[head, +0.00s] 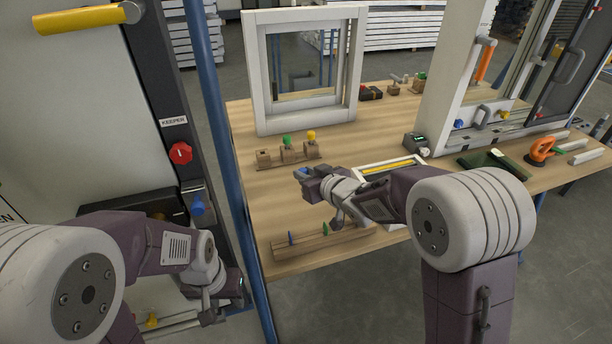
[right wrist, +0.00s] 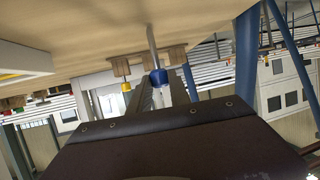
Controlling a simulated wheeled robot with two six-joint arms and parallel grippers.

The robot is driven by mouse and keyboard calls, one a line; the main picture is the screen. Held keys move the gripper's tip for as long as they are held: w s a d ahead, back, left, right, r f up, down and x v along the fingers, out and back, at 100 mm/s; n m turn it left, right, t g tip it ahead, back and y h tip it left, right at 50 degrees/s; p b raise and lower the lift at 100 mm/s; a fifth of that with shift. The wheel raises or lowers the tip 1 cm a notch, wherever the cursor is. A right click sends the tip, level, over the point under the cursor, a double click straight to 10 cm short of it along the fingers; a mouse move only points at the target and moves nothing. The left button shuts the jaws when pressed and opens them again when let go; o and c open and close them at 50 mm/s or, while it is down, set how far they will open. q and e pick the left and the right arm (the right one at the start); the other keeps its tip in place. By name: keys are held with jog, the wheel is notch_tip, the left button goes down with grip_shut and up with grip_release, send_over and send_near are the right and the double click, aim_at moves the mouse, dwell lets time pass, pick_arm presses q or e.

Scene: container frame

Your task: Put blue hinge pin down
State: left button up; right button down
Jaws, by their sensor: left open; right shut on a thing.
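The blue hinge pin shows in the right wrist view (right wrist: 160,76) as a blue head with a grey metal shank. In the head view its blue head (head: 302,172) is at the tip of my right gripper (head: 309,182), which is shut on it above the table. A wooden holder (head: 289,161) with a green-headed and a yellow-headed pin stands just behind; its left block shows no pin. A longer wooden rack (head: 335,243) with small blue and green pegs lies in front. My left gripper (head: 222,294) is low at the left, open, apart from the pin.
A white window frame (head: 262,110) stands at the back of the wooden table (head: 385,103). A shallow tray with a yellow bar (head: 388,169) lies beside my right forearm. A blue post (head: 228,150) and a dark panel with a red knob (head: 181,153) stand left of the table.

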jog(key=shift+f, duration=0.15)
jog(key=c, duration=1.2)
grip_release()
jog(key=shift+r, duration=0.35)
jog(key=p+v, duration=0.3)
jog(key=v, duration=0.9)
jog(key=shift+f, duration=0.2)
